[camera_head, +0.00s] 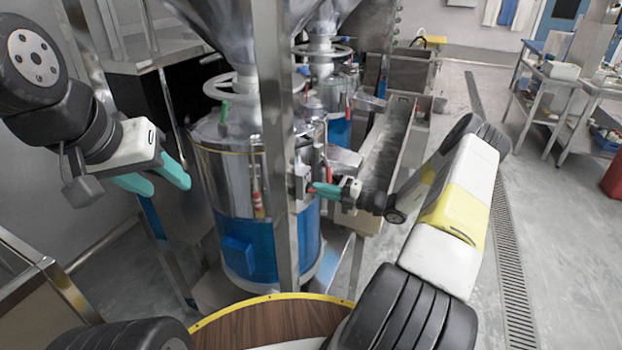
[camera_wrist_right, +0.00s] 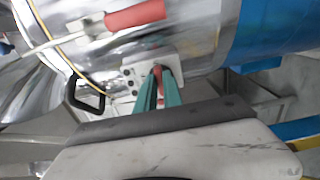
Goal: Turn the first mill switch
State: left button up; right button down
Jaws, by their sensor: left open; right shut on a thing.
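The first mill (camera_head: 237,135) is a steel cylinder with a blue lower part, standing upright in the middle of the head view. Its red switch (camera_wrist_right: 158,73) sits on a small pale plate (camera_wrist_right: 132,77) on the mill's side. My right gripper (camera_head: 322,189) reaches it from the right. In the right wrist view its teal fingers (camera_wrist_right: 157,90) are closed around the switch, partly hiding it. My left gripper (camera_head: 157,178) is open and empty, to the left of the mill and apart from it.
A steel post (camera_head: 278,130) stands in front of the mill. A second mill (camera_head: 337,90) is behind it, with a metal trough (camera_head: 385,150) to the right. A red-handled lever (camera_wrist_right: 134,17) is near the switch. Open floor lies at right, before a workbench (camera_head: 560,85).

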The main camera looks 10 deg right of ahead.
jog(key=shift+d, duration=0.1)
jog(key=c, duration=1.5)
grip_release()
jog(key=v, duration=0.7)
jog(key=shift+s+d, duration=0.2)
jog(key=shift+d, duration=0.1)
